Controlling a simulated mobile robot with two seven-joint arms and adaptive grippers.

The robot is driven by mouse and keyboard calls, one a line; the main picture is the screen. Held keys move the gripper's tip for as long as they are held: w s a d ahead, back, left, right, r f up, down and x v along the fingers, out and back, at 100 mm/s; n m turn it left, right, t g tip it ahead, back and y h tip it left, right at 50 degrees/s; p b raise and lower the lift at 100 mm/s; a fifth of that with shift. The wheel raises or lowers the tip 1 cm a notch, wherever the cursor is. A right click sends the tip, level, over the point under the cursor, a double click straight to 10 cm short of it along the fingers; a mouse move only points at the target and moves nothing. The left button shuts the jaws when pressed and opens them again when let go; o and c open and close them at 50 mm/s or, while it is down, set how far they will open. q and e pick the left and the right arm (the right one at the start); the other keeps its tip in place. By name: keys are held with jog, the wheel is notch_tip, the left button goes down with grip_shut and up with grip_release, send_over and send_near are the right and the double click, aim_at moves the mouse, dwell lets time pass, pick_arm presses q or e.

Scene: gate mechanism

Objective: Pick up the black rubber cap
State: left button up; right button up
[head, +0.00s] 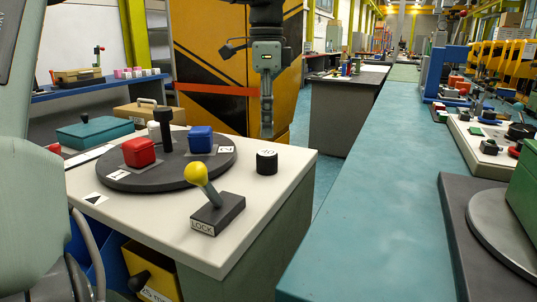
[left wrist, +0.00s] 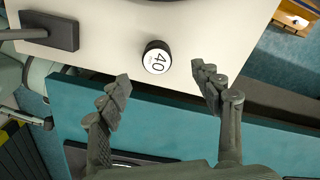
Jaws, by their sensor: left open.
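The black rubber cap is likely the short black cylinder (head: 266,162) with a white top label, standing upright near the right edge of the white tabletop. It also shows in the left wrist view (left wrist: 155,57), its label reading 40. My left gripper (head: 267,130) points down just above and behind it in the head view. In the left wrist view the left gripper (left wrist: 162,83) is open, its fingers spread wide, with the cap ahead between the fingertips. The fingers appear apart from the cap. My right gripper is not in view.
A yellow-knobbed lever on a LOCK block (head: 217,213) stands near the cap. A dark round turntable (head: 190,174) holds a red block (head: 139,152), a blue block (head: 201,139) and a black post (head: 164,128). The long teal surface (head: 375,215) to the right is mostly clear.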

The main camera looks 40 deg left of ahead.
aim_at(267, 152)
pick_arm(q)
jog(key=shift+f, duration=0.3)
jog(key=f, duration=0.7)
jog(key=shift+s+d, duration=0.15)
jog(key=shift+d, duration=0.05)
jog(key=c, duration=1.2)
jog(key=shift+r, duration=0.15)
